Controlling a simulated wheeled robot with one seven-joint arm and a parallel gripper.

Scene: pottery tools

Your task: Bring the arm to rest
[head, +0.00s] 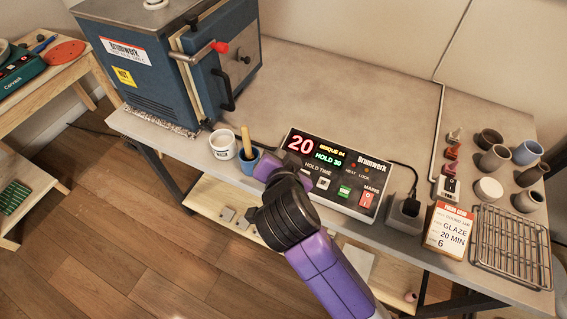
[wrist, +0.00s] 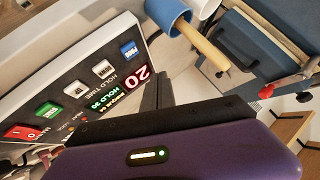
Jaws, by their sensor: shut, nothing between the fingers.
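My gripper (head: 274,171) hangs over the front left edge of the black control box (head: 378,183) in the head view, with my purple arm reaching up from the bottom. In the wrist view its two dark fingers (wrist: 158,90) are together and empty, with the box's panel to their left. The box's display reads 20, BISQUE 04 and HOLD 30. My wrist hides part of the box's lower left; the fingertips are hard to make out in the head view.
A blue cup (head: 248,163) with a wooden-handled tool and a white cup (head: 223,145) stand left of the box. The blue kiln (head: 160,85) is behind them. A plug block (head: 405,212), glaze card (head: 449,228), wire rack (head: 511,245) and several small pots stand right. The back middle of the table is clear.

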